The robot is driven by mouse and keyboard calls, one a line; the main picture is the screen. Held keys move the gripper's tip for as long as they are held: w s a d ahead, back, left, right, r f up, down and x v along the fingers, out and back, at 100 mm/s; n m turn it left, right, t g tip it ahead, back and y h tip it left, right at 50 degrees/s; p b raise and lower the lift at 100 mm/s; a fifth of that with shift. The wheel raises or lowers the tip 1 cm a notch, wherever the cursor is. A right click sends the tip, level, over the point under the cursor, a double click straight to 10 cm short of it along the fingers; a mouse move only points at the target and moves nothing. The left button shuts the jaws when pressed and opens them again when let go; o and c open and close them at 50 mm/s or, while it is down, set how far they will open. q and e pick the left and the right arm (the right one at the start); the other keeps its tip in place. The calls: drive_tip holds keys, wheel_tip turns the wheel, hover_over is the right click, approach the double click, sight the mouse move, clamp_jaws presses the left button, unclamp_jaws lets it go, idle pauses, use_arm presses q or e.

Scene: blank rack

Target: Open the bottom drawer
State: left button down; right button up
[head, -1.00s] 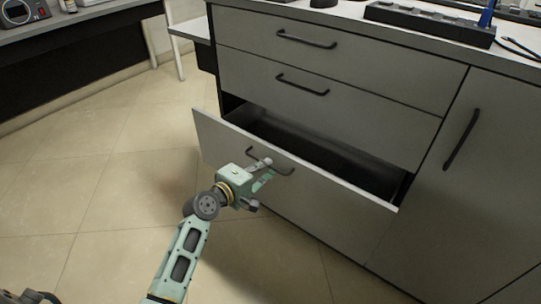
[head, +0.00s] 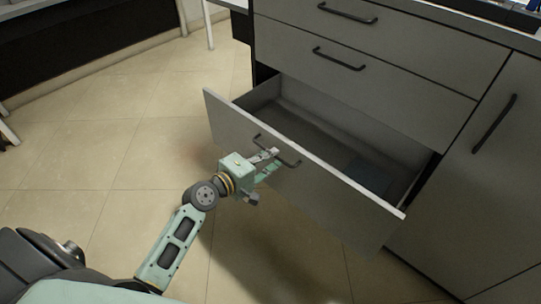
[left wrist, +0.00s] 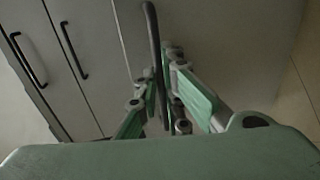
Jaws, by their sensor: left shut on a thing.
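The bottom drawer (head: 320,185) of the grey cabinet is pulled well out, and its inside shows in the head view. A flat dark blue thing (head: 371,178) lies in it toward the right. Its dark bar handle (head: 290,160) is on the front panel. My left gripper (head: 268,163) is shut on this handle near its left part. In the left wrist view the handle (left wrist: 153,40) runs between the fingers of the left gripper (left wrist: 165,95). My right gripper is not in view.
Two shut drawers (head: 340,62) with dark handles are above the open one. A shut cabinet door (head: 480,190) is at the right. Tiled floor (head: 100,150) is clear to the left and in front of the drawer.

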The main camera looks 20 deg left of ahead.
use_arm(q)
drive_tip(key=shift+r, duration=0.1)
drive_tip(key=c, duration=1.9)
unclamp_jaws()
drive_tip(key=shift+s, duration=0.1)
drive_tip(key=v, duration=1.2)
drive_tip(key=shift+d, duration=0.15)
